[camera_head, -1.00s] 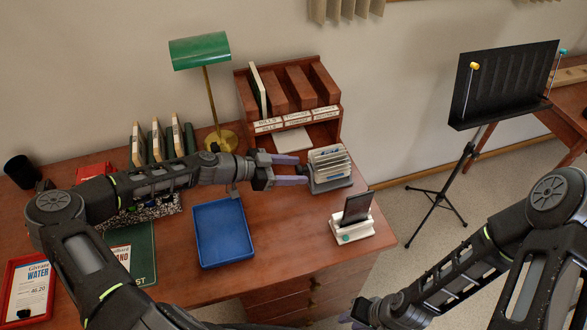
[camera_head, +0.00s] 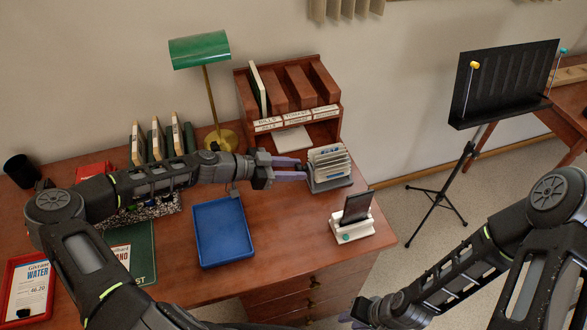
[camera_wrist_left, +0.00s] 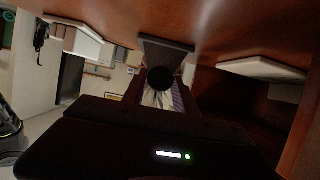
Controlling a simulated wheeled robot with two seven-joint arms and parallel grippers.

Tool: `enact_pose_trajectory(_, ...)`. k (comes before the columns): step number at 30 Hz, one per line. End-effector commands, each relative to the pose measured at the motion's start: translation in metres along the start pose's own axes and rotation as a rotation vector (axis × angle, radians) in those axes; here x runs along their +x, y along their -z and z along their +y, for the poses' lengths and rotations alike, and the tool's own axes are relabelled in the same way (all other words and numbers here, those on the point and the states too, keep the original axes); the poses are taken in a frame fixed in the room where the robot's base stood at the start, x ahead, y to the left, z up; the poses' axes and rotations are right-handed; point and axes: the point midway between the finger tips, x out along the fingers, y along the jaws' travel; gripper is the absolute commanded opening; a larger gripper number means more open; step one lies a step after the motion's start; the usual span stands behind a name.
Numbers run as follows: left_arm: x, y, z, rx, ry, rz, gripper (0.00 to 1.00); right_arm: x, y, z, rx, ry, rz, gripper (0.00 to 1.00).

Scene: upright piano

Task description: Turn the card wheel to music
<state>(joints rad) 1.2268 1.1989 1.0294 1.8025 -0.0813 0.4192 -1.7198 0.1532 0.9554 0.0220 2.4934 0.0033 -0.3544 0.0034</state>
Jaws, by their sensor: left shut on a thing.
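In the left wrist view a dark round part, apparently the card wheel's knob (camera_wrist_left: 160,78), shows in the middle in front of the gripper. My right gripper (camera_head: 352,315) is low in the head view, partly hidden by its own arm, away from the desk things.
A wooden rack (camera_head: 240,95) with labels stands behind. A phone on a white stand (camera_head: 355,219) is in front of the wheel. A blue tray (camera_head: 222,232), green lamp (camera_head: 200,50) and several upright books are to the left. A black music stand (camera_head: 505,82) stands at right.

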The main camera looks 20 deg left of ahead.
Motion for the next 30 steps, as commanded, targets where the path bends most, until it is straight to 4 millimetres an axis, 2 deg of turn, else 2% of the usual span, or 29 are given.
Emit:
enact_pose_trajectory(11, 0.002, -0.004, -0.003, -0.135, -0.056, -0.001, 0.00, 0.020, 0.002, 0.006, -0.004, 0.006, 0.005, 0.27)
enact_pose_trajectory(30, 0.003, -0.006, -0.007, -0.665, -0.276, 0.000, 0.00, 0.078, 0.004, 0.028, -0.005, 0.007, 0.010, 0.27)
